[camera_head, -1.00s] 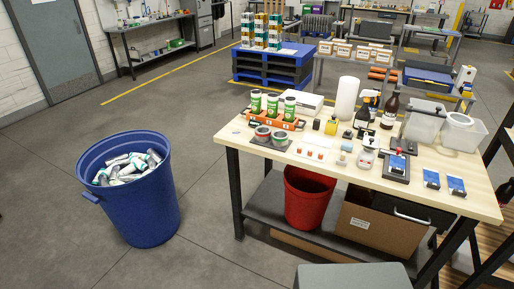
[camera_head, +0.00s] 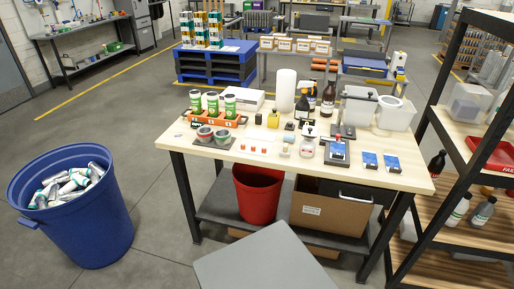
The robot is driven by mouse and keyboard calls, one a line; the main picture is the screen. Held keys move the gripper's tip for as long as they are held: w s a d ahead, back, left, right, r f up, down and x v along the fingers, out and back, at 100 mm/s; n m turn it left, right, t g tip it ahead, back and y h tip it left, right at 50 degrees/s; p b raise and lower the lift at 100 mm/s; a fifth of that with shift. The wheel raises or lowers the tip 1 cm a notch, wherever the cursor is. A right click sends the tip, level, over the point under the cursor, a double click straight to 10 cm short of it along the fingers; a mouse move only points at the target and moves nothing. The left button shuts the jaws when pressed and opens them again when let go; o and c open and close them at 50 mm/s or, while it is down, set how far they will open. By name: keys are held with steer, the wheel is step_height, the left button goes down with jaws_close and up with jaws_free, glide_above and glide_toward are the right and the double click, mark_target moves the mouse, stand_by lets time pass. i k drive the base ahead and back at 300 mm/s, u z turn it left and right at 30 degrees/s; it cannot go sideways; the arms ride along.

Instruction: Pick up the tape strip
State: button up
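I cannot make out a tape strip for certain at this size. On the wooden worktable (camera_head: 300,170), a pale flat sheet (camera_head: 262,137) lies near the middle, with several small red-orange pieces (camera_head: 250,148) in front of it. My gripper is not in view.
A blue bin (camera_head: 85,225) full of cans stands left of the table. A red bin (camera_head: 257,190) and a cardboard box (camera_head: 325,208) sit on its lower shelf. A dark-framed shelf unit (camera_head: 470,150) stands close at right. Floor between blue bin and table is clear.

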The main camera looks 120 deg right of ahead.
mark_target(253, 149)
steer(key=k, duration=2.15)
steer(key=z, duration=0.4)
